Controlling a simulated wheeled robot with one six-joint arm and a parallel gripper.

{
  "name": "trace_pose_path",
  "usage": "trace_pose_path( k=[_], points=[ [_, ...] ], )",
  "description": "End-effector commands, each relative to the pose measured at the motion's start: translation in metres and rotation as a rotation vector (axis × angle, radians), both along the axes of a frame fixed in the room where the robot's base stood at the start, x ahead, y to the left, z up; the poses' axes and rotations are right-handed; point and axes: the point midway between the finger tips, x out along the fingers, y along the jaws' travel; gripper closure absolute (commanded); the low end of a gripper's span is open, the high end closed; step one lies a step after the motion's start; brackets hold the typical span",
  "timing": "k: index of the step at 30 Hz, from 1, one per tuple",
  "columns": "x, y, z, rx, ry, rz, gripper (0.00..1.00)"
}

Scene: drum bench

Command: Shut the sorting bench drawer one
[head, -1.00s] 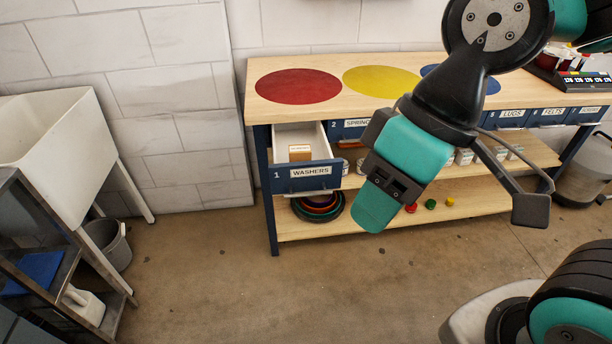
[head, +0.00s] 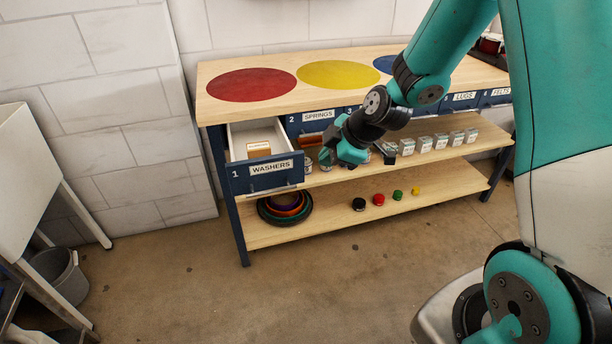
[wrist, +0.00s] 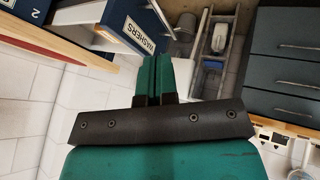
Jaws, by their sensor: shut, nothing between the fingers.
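Drawer one, a white box with a blue front labelled WASHERS (head: 268,174), stands pulled out at the left end of the sorting bench (head: 340,80). A small orange-and-white box (head: 258,148) lies inside it. My gripper (head: 328,156) is just right of the drawer front in the head view, apart from it as far as I can see. In the wrist view the drawer front (wrist: 128,30) shows tilted at the upper left, beyond the fingers of my gripper (wrist: 153,62). The fingers are together and hold nothing.
Drawer two, labelled SPRINGS (head: 318,116), looks closed beside drawer one. Small boxes (head: 424,143) stand on the middle shelf, with nested bowls (head: 285,206) and coloured knobs (head: 379,199) below. A grey bucket (head: 62,274) stands at left. The floor (head: 250,300) before the bench is clear.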

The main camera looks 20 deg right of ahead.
Motion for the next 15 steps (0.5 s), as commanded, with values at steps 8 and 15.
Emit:
trace_pose_path(
  k=[8,15],
  points=[
    [0.017,-0.017,-0.031,-0.058,-0.059,0.033,1.0],
    [0.039,-0.002,-0.067,-0.055,-0.055,0.035,1.0]
  ],
)
